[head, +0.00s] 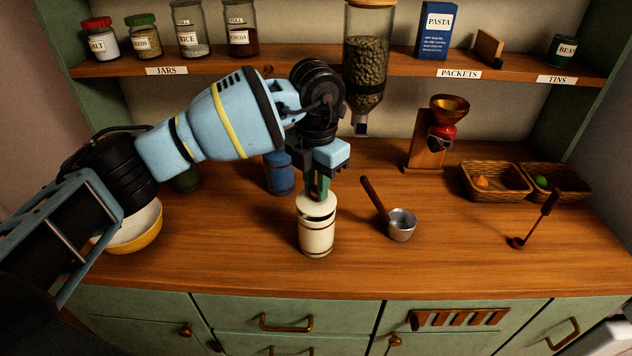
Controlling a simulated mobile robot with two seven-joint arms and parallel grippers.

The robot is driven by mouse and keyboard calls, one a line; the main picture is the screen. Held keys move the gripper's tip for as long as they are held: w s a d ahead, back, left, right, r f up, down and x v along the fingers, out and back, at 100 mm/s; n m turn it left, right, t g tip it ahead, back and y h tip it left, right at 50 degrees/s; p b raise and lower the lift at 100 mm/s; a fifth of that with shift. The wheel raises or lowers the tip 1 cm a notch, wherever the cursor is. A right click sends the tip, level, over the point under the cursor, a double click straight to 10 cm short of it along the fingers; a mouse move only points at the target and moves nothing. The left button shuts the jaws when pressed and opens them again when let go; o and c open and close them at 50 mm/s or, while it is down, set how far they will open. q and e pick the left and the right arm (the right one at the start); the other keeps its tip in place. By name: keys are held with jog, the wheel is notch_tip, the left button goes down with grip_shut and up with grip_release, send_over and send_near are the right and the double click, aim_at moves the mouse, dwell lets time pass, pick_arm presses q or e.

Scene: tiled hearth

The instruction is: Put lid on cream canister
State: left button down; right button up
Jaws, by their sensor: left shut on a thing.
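The cream canister (317,237) stands upright near the counter's front edge, with dark bands around it. Its cream lid (312,207) is at the canister's top, and a dark gap shows below the lid's right side, so it looks slightly tilted or raised. I cannot tell whether the lid touches the rim. My left gripper (317,190) points down from above, shut on the lid; the knob is mostly hidden between the fingers. My right gripper is not in view.
A blue canister (279,175) and a dark green one (186,180) stand behind, partly covered by my left arm. A metal pan (402,226) is to the right, a yellow bowl (140,235) to the left. Baskets (495,193) and a ladle (538,220) lie farther right.

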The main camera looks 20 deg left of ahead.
pick_arm(q)
jog(key=shift+f, duration=0.55)
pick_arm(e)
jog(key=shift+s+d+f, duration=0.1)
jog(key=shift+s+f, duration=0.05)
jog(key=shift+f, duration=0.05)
pick_arm(q)
jog(key=shift+f, duration=0.55)
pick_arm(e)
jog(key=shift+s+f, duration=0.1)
pick_arm(q)
jog(key=c, duration=1.2)
grip_release()
jog(key=shift+r, duration=0.1)
jog(key=shift+r, duration=0.75)
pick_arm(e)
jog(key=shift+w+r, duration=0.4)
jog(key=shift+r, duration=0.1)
pick_arm(q)
jog(key=shift+r+p, duration=0.75)
jog(key=shift+r, duration=0.75)
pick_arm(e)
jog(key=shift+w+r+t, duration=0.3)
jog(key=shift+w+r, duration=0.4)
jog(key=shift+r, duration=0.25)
